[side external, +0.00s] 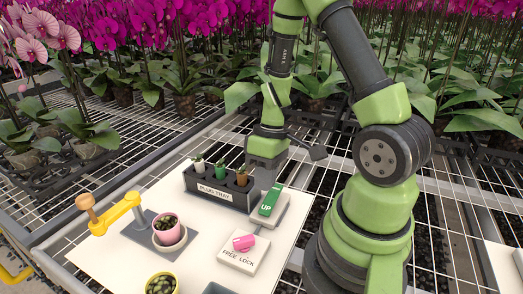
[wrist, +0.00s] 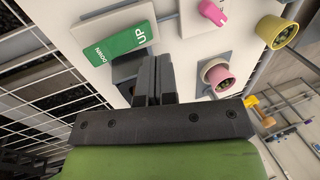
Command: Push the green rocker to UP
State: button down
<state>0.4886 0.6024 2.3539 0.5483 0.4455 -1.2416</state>
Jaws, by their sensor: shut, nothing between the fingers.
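The green rocker (side external: 270,202) sits on a pale base at the right of the white board, just right of the plug tray. In the wrist view the rocker (wrist: 112,45) shows UP at its right end and DOWN at its left end. Its tilt is hard to judge. My gripper (wrist: 153,65) is shut and empty, its fingers just below and right of the rocker in the wrist view, apart from it as far as I can see. In the side external view my gripper is behind the plug tray, and its fingertips are hidden.
The black plug tray (side external: 218,190) holds small plants close by. A pink knob (side external: 243,242) labelled FREE LOCK lies nearer the camera. A pink pot (side external: 167,228), a yellow pot (side external: 161,284) and a yellow lever (side external: 116,213) stand at the left. Orchids line the back.

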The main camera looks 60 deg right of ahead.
notch_tip(320, 180, up, 9)
jog(key=a, duration=0.2)
jog(key=shift+f, duration=0.15)
jog(key=shift+a, duration=0.1)
jog(key=s+a+r+m+t, duration=0.2)
jog(key=s+a+r+t, duration=0.1)
jog(key=r, duration=0.3)
jog(key=s+a+r+m+t+h, duration=0.1)
jog(key=s+a+r+m+t, duration=0.1)
jog(key=r, duration=0.5)
jog(key=shift+s+a+t, duration=0.4)
jog(key=shift+a+t, duration=0.5)
jog(key=shift+t, duration=0.2)
